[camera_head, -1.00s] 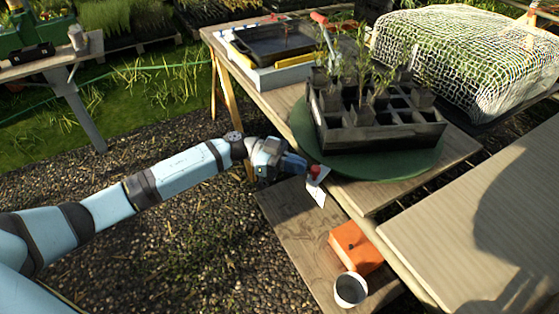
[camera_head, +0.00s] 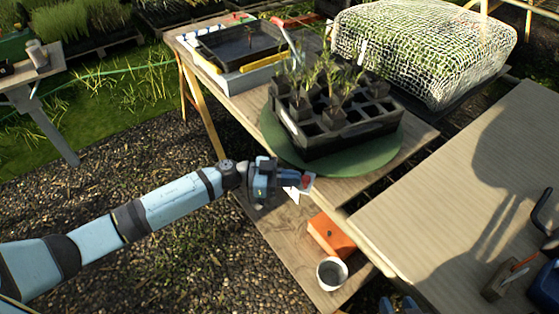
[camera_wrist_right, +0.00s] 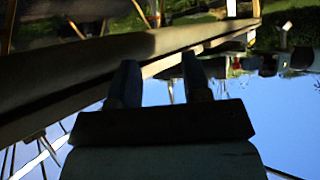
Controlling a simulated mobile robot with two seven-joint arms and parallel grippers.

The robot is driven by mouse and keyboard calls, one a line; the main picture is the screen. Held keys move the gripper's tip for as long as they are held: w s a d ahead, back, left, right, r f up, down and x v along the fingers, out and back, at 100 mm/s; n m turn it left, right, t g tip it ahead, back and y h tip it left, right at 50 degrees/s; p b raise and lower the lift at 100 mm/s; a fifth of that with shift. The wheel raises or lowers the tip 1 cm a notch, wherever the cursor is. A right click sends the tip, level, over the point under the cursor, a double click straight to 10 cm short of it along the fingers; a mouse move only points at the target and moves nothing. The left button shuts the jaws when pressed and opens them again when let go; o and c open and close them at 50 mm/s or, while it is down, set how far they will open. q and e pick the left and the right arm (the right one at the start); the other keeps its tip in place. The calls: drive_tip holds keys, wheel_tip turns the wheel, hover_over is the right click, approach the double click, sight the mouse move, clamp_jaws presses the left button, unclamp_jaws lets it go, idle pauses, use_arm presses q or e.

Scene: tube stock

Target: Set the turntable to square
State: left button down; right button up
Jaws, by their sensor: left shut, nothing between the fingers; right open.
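The turntable (camera_head: 380,150) is a round green disc on the wooden table. A dark seedling tray (camera_head: 345,142) with several potted plants stands on it. The tray's sides look skewed to the table's edges. My left gripper (camera_head: 299,181) is shut and empty at the table's near edge, just left of and below the disc. A small white tag with a red mark (camera_head: 308,182) shows right by its fingertips; whether they touch cannot be told. My right gripper (camera_wrist_right: 150,82) is open and empty in the right wrist view, with sky and a plank edge beyond its fingers.
A black basin (camera_head: 240,45) lies in a pale frame at the table's far left. A netted green crop bed (camera_head: 425,50) is behind. An orange box (camera_head: 331,235) and a grey pot (camera_head: 332,272) sit on the lower shelf.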

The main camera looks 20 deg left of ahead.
use_arm(q)
drive_tip(key=d+n+t+p, duration=0.1)
drive_tip(key=d+p, duration=0.3)
drive_tip(key=d, duration=0.2)
drive_tip(key=shift+s+d, duration=0.15)
drive_tip(key=shift+s, duration=0.3)
use_arm(e)
drive_tip(key=shift+s+r+g, duration=0.2)
drive_tip(key=shift+r+g, duration=0.1)
drive_tip(key=shift+r, duration=0.5)
use_arm(q)
drive_tip(key=shift+s+d, duration=0.1)
use_arm(e)
drive_tip(key=shift+w+r, duration=0.1)
drive_tip(key=shift+r, duration=0.1)
use_arm(q)
drive_tip(key=s+p+v, duration=0.1)
drive_tip(key=v, duration=1.3)
drive_tip(key=shift+s+r+p, duration=0.2)
drive_tip(key=shift+p, duration=0.15)
use_arm(e)
drive_tip(key=shift+s+a+r, duration=0.1)
drive_tip(key=shift+s+a, duration=0.15)
drive_tip(key=shift+s, duration=0.2)
drive_tip(key=shift+s+a+r, duration=0.1)
drive_tip(key=shift+s+a, duration=0.1)
drive_tip(key=shift+s, duration=0.25)
